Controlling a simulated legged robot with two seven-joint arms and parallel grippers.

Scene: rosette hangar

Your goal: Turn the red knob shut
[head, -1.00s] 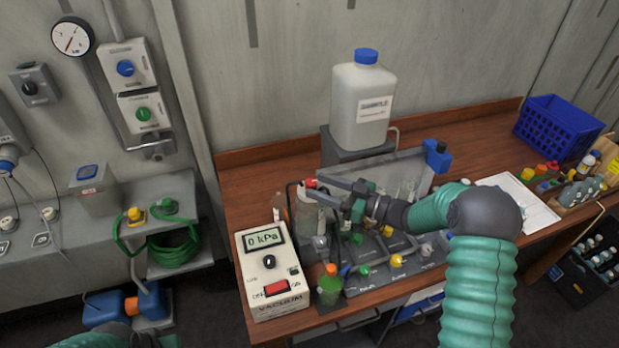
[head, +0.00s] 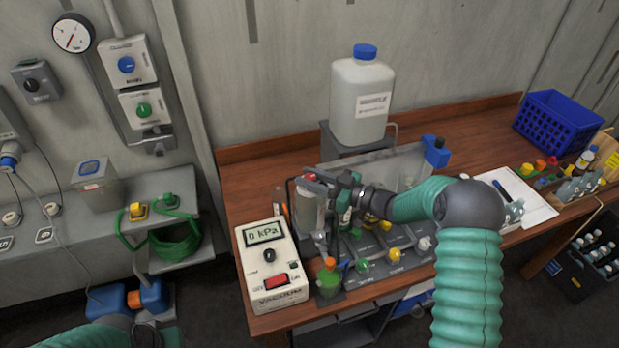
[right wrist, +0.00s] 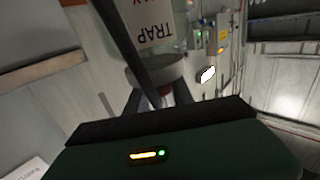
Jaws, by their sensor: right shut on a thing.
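The red knob (head: 309,176) sits on top of the clear trap bottle (head: 308,210), behind the vacuum box on the bench. My right gripper (head: 315,184) reaches in from the right and is shut on the knob, hiding most of it. In the right wrist view a bit of the red knob (right wrist: 165,91) shows between the dark fingers, beside the bottle's pale cap and its TRAP label (right wrist: 155,30). My left arm shows only as a teal piece at the lower left edge; its jaws cannot be made out.
The vacuum box (head: 268,265) reads 0 kPa. A small green bottle (head: 329,280) with an orange cap and a grey valve panel (head: 400,263) stand close below my right gripper. A large white jug (head: 362,100) stands behind. Bare wood shows at the bench's back left.

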